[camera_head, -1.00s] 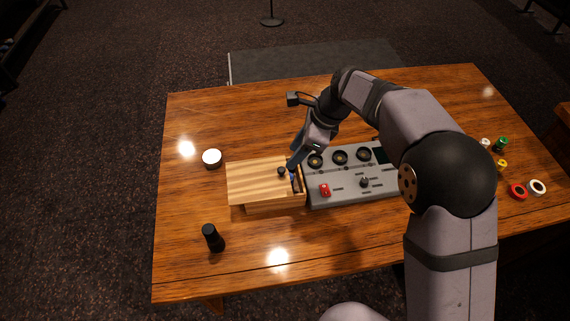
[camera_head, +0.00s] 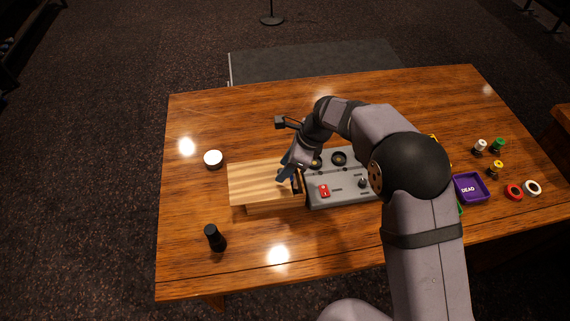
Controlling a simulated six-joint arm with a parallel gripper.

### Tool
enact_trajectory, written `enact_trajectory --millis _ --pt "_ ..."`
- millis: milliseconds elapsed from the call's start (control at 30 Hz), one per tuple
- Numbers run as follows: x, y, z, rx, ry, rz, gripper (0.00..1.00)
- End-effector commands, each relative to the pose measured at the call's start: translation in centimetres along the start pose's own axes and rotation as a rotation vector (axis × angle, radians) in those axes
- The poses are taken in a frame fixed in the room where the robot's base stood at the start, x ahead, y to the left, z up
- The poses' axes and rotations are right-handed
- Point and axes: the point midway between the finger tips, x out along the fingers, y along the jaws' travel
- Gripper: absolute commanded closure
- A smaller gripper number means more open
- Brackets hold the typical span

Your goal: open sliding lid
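The light wooden sliding lid (camera_head: 258,181) covers most of a wooden box (camera_head: 275,208) left of the grey mixing panel. A narrow dark opening (camera_head: 297,184) shows at the lid's right end. My gripper (camera_head: 285,174) is low over the right part of the lid, near where its small dark knob was seen. The knob is now hidden behind the gripper. I cannot tell whether the fingers touch it or how far apart they are.
The grey mixing panel (camera_head: 340,189) with black dials and a red switch adjoins the box. A white round container (camera_head: 213,159) and a black cylinder (camera_head: 214,238) stand to the left. A purple tray (camera_head: 470,188) labelled DEAD and several small spools are right.

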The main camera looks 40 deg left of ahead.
Motion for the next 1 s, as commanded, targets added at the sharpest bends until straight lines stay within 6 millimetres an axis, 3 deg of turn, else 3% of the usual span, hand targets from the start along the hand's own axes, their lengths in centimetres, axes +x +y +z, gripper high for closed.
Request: enact_trajectory --millis 300,467,667,1000 --pt "0.2 0.0 0.0 0.0 -0.001 0.0 0.63" --pt "0.2 0.0 0.0 0.0 0.0 0.0 1.0" --pt "0.3 0.2 0.4 -0.002 0.0 0.001 1.0" --pt "2.5 2.7 6.0 -0.005 0.0 0.002 1.0"
